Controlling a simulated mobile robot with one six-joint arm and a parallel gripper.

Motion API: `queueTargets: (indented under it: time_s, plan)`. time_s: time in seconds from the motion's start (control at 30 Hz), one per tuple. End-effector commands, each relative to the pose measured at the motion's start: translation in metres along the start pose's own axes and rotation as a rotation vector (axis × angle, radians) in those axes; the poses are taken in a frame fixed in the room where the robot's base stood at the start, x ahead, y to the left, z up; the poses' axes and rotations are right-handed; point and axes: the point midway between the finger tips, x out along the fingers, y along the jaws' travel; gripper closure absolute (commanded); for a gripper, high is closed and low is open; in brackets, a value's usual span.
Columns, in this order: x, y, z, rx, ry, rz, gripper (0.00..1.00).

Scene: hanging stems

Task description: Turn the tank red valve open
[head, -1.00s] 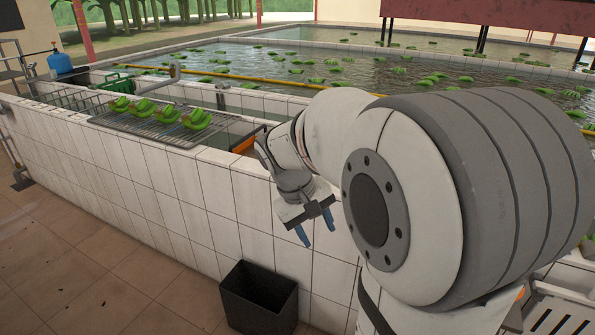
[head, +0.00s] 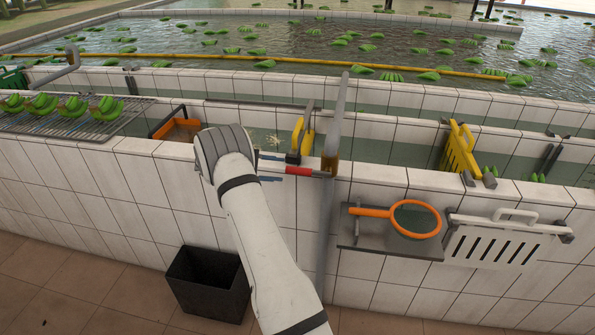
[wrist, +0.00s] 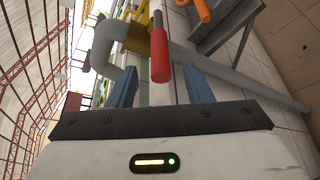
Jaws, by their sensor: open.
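The red valve handle (head: 300,171) sticks out leftward from a brass valve body (head: 330,166) on a grey vertical pipe (head: 328,225) at the tank's front wall. In the wrist view the red handle (wrist: 161,62) points toward my gripper (wrist: 160,80). My gripper (head: 273,168) is open, with its two blue fingers on either side of the handle's free end. The fingers appear apart from the handle, with a gap on both sides. My forearm hides part of the wall behind it.
An orange-rimmed round net or strainer (head: 414,219) lies on a wall shelf right of the pipe. A white slotted rack (head: 503,242) hangs farther right. A black bin (head: 208,284) stands below left. Yellow holders (head: 459,150) sit along the tank edge.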

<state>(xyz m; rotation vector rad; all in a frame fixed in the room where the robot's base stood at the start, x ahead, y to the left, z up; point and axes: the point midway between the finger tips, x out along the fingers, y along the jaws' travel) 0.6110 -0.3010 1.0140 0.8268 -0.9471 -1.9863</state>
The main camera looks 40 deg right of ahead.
Motion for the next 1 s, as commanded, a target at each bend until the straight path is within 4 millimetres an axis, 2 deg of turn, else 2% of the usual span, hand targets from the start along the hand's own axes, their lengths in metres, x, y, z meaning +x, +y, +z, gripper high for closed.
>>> queueTargets:
  time_s: [0.17,0.5,0.7,0.9,1.0]
  plan:
    - [0.018,0.002,-0.001,-0.001,-0.008,0.008,0.54]
    - [0.069,0.002,0.000,0.000,-0.007,0.006,0.54]
    - [0.079,0.000,-0.001,-0.001,-0.005,0.006,0.54]
    - [0.080,0.000,-0.002,0.000,-0.005,0.006,0.54]
    - [0.080,0.000,-0.001,0.000,-0.005,0.006,0.62]
